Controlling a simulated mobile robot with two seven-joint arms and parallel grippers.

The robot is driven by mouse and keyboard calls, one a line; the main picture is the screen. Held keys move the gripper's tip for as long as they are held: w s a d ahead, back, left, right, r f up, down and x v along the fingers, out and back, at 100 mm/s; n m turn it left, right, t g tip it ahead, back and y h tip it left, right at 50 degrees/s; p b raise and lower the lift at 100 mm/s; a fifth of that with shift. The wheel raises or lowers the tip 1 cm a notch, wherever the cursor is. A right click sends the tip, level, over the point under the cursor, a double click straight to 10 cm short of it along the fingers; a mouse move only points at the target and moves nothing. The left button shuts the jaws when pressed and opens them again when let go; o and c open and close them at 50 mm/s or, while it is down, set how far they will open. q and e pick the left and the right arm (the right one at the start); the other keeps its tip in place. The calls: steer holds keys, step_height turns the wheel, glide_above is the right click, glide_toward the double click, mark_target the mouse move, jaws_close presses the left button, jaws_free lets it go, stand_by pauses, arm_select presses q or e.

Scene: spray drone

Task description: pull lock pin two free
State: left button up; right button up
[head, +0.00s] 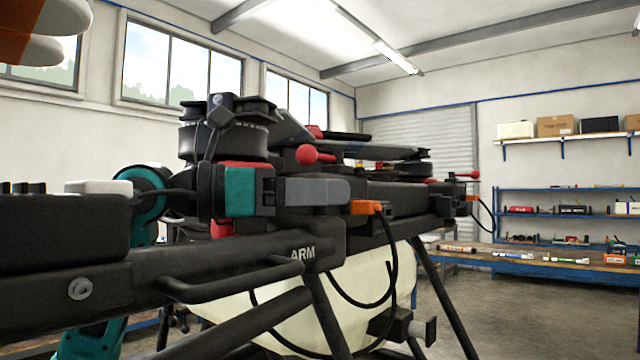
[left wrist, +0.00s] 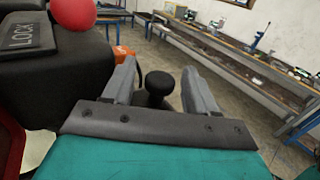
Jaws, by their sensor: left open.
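In the left wrist view, a black round-headed knob (left wrist: 158,84), which looks like a lock pin, stands between the two grey fingers of my left gripper (left wrist: 160,68). The fingers are open with a gap on each side of the knob. A red ball knob (left wrist: 73,13) sits above a black block marked LOCK (left wrist: 28,36), left of the fingers. In the head view my left gripper (head: 345,192) is level beside the spray drone (head: 395,190), below the red ball knob (head: 307,154). The black knob is hidden there. I cannot tell which pin is numbered two.
The drone's black arm marked ARM (head: 235,262) crosses the foreground, with a pale tank (head: 270,305) below. Orange connectors (head: 367,207) and loose black cables hang near my fingers. A workbench (head: 520,265) and shelves stand at the right wall, with clear floor before them.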

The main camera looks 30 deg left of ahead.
arm_select(q)
steer(key=shift+w+d, duration=0.15)
jaws_close()
stand_by(0.5)
